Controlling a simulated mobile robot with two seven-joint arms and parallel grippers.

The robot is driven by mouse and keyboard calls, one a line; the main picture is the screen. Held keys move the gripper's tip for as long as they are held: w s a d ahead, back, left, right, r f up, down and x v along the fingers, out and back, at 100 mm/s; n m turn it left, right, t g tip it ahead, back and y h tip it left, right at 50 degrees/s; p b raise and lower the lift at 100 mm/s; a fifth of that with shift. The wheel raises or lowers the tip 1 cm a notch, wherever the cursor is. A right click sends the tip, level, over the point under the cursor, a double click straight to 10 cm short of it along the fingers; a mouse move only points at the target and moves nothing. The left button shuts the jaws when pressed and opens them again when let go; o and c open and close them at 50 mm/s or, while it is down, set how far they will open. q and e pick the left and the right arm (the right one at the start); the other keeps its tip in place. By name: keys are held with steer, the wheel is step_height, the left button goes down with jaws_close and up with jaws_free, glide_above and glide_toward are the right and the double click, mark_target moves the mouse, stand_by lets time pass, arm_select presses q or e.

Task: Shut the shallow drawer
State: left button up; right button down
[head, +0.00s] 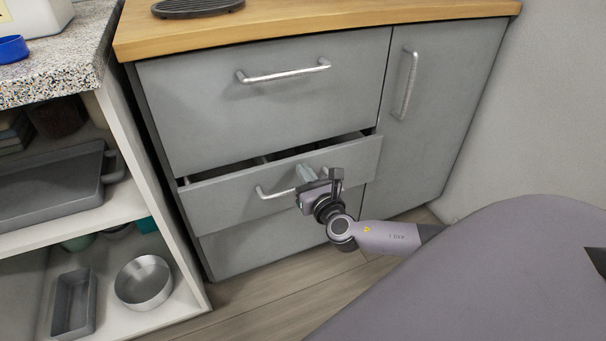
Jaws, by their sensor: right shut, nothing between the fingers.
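The shallow drawer (230,200) is the middle front of the grey cabinet and stands partly open, with a dark gap along its top edge. Its silver bar handle (268,193) is partly hidden behind my right gripper. My right gripper (306,174) is shut and empty, at the drawer front by the right end of the handle. I cannot tell whether it touches the front. My left gripper is not in view.
The larger drawer above (250,110) and the cabinet door on the right (440,110) are closed. A shelf unit (135,210) with trays and a metal bowl (143,282) stands at the left. The wooden floor (270,300) in front is clear.

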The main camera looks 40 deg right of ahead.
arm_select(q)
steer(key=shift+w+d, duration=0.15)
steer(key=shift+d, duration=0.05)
arm_select(e)
steer(key=shift+w+d, duration=0.15)
steer(key=shift+w, duration=0.45)
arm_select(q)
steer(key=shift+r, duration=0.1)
